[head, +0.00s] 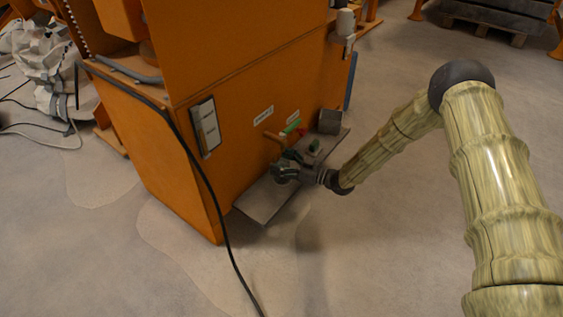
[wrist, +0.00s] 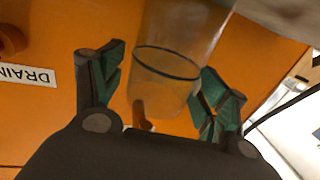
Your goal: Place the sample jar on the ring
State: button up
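The sample jar (wrist: 172,72) is a clear, greyish cylinder with a thin dark line around it, in the wrist view. It lies between the two green-padded fingers of my gripper (wrist: 163,68). A gap shows between the left finger and the jar; the right finger is close to it, and I cannot tell if it touches. In the head view my gripper (head: 287,168) is low over the grey shelf (head: 262,201) at the orange cabinet's front. I cannot make out the jar there. I cannot pick out the ring in either view.
The orange cabinet (head: 240,150) stands right behind my gripper. A black cable (head: 205,180) hangs down the cabinet to the floor. The floor in front is clear.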

jog(key=shift+r, duration=0.1)
jog(key=shift+d+r, duration=0.1)
jog(key=shift+d, duration=0.1)
jog(key=p+v, duration=0.5)
jog(key=v, duration=0.6)
jog(key=shift+s+d, duration=0.2)
jog(key=shift+d, duration=0.05)
